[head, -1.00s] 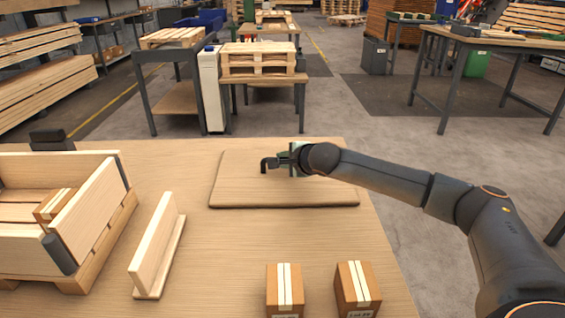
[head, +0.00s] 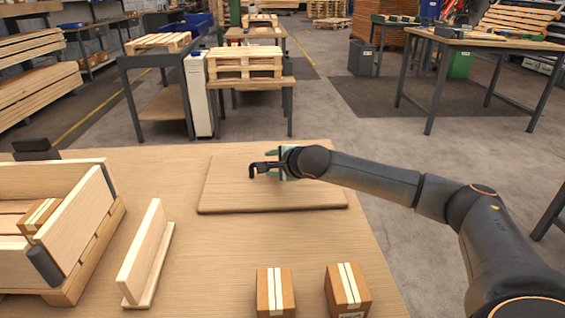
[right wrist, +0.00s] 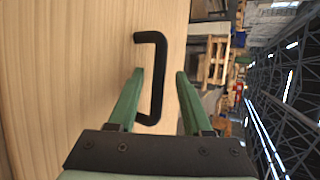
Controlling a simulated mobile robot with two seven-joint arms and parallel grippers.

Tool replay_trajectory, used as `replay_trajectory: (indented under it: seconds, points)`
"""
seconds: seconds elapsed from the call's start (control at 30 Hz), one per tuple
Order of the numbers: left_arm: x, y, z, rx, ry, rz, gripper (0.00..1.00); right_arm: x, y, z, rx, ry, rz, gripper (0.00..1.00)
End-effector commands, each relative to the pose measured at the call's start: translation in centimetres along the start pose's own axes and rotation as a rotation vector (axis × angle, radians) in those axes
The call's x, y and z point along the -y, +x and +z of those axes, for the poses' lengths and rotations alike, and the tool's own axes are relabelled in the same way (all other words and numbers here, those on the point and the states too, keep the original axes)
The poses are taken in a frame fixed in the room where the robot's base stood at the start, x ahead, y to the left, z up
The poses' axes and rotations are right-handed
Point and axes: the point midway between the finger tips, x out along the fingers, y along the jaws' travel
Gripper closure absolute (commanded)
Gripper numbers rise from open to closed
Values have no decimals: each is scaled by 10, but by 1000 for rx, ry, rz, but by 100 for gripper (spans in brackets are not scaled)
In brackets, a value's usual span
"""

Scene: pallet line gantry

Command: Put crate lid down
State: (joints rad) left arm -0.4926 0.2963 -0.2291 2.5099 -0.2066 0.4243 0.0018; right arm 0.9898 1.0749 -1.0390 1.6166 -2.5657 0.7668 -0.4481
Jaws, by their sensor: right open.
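The crate lid (head: 235,198), a flat pale wooden board with rounded corners, lies flat on the table's far part in the head view. Its black bar handle (head: 262,170) stands on its top; it also shows in the right wrist view (right wrist: 156,80). My right gripper (right wrist: 160,75) is open, and the handle's long bar lies between its green fingers with a gap to the right finger. In the head view the right gripper (head: 281,164) is at the handle, over the lid. My left gripper is not in view.
An open wooden crate (head: 85,225) with a carton (head: 38,215) inside stands at the table's left. A wooden L-shaped piece (head: 147,250) stands beside it. Two cartons (head: 276,292) (head: 347,288) sit near the front. The table middle (head: 215,250) is clear.

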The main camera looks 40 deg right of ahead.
Motion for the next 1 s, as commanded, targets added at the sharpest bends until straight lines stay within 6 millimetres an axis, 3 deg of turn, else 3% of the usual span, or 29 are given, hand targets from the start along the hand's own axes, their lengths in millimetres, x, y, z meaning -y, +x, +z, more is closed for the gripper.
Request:
replay_trajectory:
  seconds: [0.53, 0.7, 1.0]
  points:
    - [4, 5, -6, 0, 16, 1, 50, 0, -95, -1, -2, -2, -1, 50]
    - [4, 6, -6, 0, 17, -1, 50, 0, -108, 0, -1, 0, -1, 50]
    - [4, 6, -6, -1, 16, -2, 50, 0, -112, 0, -1, 1, -1, 50]
